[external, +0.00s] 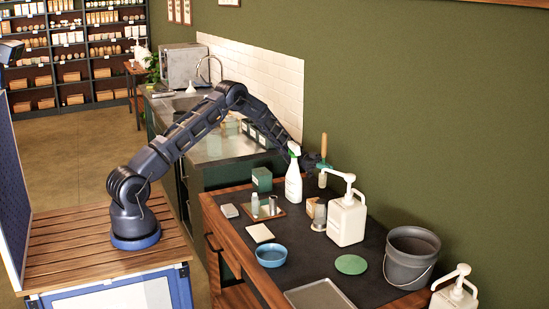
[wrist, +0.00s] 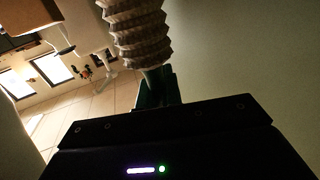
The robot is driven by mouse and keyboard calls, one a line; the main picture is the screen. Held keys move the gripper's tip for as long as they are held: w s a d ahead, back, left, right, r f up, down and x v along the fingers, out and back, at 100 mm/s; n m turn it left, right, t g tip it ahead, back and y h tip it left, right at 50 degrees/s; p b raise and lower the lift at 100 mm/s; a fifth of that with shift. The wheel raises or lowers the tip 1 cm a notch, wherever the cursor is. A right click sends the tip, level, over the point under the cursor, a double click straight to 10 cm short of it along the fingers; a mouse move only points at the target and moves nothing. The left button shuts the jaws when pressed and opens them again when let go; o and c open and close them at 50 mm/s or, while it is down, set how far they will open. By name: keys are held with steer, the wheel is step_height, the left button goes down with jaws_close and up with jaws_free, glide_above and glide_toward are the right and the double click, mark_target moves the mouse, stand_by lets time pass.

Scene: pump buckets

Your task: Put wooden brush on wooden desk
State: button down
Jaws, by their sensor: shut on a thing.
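The wooden brush (external: 323,146) stands roughly upright in my gripper (external: 321,164), with its brown wooden handle pointing up. In the wrist view a pale ribbed part, apparently of the brush (wrist: 137,30), rises beyond the dark gripper body, with a green part at its base. My gripper is shut on the brush, near the wall at the back of the wooden desk (external: 232,238).
A white spray bottle (external: 293,182) and a white pump bottle (external: 347,220) stand close to my gripper. A grey bucket (external: 411,260), a blue bowl (external: 271,256) and a green disc (external: 351,264) are on the desk. Some of the dark top at front left is clear.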

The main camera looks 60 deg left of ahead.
mark_target(323, 177)
steer(key=shift+f, duration=1.95)
steer(key=shift+f, duration=0.1)
steer(key=c, duration=1.6)
jaws_free()
steer(key=shift+o, duration=0.2)
